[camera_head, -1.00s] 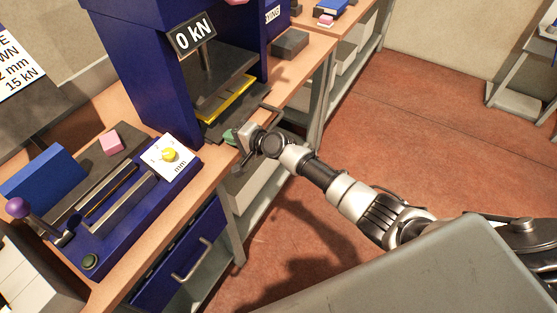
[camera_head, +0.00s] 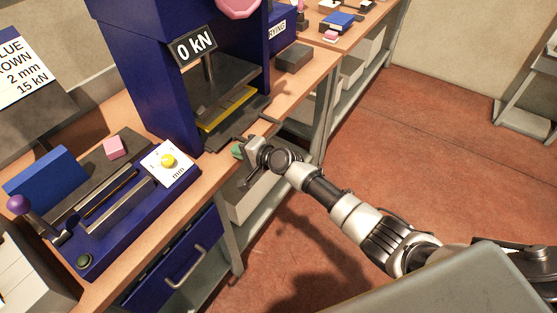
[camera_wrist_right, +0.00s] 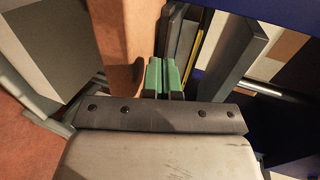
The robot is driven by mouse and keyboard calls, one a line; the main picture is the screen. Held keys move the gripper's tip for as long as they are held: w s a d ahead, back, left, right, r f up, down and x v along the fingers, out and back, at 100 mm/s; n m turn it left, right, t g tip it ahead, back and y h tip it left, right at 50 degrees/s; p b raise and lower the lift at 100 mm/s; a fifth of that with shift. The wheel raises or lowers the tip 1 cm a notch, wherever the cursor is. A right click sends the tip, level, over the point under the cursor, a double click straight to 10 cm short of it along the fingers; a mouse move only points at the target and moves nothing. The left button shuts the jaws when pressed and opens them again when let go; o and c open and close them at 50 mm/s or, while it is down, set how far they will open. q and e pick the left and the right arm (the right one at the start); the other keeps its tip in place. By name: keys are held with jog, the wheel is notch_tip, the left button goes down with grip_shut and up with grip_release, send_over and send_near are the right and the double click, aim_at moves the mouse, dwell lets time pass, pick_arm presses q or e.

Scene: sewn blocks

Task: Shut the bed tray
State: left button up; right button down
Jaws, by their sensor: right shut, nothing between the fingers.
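The bed tray, a dark plate with a yellow strip (camera_head: 228,107), lies low inside the blue press and its dark front part reaches toward the bench's front edge. A dark bar stands at its front right. How far the tray sticks out is hard to tell. My right gripper (camera_head: 238,151) is at the bench's front edge, just in front of the tray. In the right wrist view its green fingertips (camera_wrist_right: 163,78) are together and empty, beside the yellow strip (camera_wrist_right: 190,56) and a dark upright plate (camera_wrist_right: 232,58). Contact cannot be told. My left gripper is out of view.
The blue press frame (camera_head: 150,90) carries a "0 kN" sign (camera_head: 195,48). A blue fixture with a dial (camera_head: 168,161) and a purple-knobbed lever (camera_head: 19,204) stands at left. A grey block (camera_head: 293,57) lies right of the press. The floor at right is clear.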

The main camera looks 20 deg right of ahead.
jog(key=p+v, duration=0.1)
jog(key=v, duration=1)
jog(key=s+d+f+n+g+h, duration=0.25)
jog(key=s+f, duration=0.35)
jog(key=f, duration=0.4)
jog(key=s+d+f+n+g+h, duration=0.1)
jog(key=s+d+f+h, duration=0.3)
jog(key=f, duration=0.6)
jog(key=s+d+f+n+g, duration=0.1)
jog(key=s+f+n, duration=0.1)
jog(key=s+f, duration=0.7)
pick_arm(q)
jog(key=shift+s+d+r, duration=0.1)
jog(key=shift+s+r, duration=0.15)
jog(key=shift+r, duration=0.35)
pick_arm(e)
jog(key=s+f+n+g, duration=0.2)
jog(key=s+f, duration=0.3)
jog(key=s, duration=0.5)
jog(key=s+f+n+g+h, duration=0.1)
jog(key=s+f+n+g, duration=0.1)
jog(key=s+f, duration=0.3)
jog(key=s+f+n+g+h, duration=0.1)
jog(key=s+f, duration=0.4)
jog(key=s, duration=0.9)
jog(key=shift+s+d+n+g, duration=0.4)
jog(key=shift+n+g, duration=0.15)
jog(key=shift+n, duration=0.6)
jog(key=shift+h, duration=0.25)
